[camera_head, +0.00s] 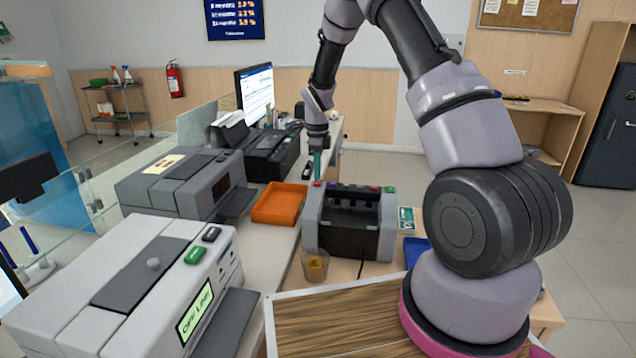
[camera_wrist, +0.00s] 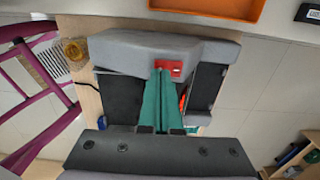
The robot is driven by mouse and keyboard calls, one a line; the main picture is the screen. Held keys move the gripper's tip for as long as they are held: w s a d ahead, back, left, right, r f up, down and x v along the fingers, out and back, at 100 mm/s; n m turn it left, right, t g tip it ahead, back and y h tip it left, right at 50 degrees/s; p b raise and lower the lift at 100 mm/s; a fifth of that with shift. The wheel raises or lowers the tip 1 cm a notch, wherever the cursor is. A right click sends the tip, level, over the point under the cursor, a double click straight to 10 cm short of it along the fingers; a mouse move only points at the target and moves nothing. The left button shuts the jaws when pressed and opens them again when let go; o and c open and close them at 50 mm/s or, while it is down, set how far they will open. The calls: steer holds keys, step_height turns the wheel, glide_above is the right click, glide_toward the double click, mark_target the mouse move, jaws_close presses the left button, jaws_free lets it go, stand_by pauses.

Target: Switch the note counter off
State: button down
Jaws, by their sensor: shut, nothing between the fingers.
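The note counter (camera_head: 312,222) is a grey machine with a dark open slot in its middle, standing on the counter at the centre of the head view. It also shows in the wrist view (camera_wrist: 125,52). A red button (camera_head: 318,184) is on top of its left side, and a green button (camera_head: 389,189) is on its right side. My gripper (camera_head: 317,178) points down above the red button. In the wrist view its teal fingers (camera_wrist: 161,82) are together and empty, with their tips at the edge of the red button (camera_wrist: 172,68). I cannot tell whether they touch it.
An orange tray (camera_head: 278,204) lies left of the note counter. A small cup (camera_head: 315,266) stands close in front of it. A printer-like machine reading "OFF LINE" (camera_head: 130,290) fills the front left, with another grey machine (camera_head: 180,185) behind it. A blue tray (camera_head: 416,249) is at right.

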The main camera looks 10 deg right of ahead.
mark_target(317, 183)
steer(key=shift+f, duration=0.75)
steer(key=shift+r, duration=3.5)
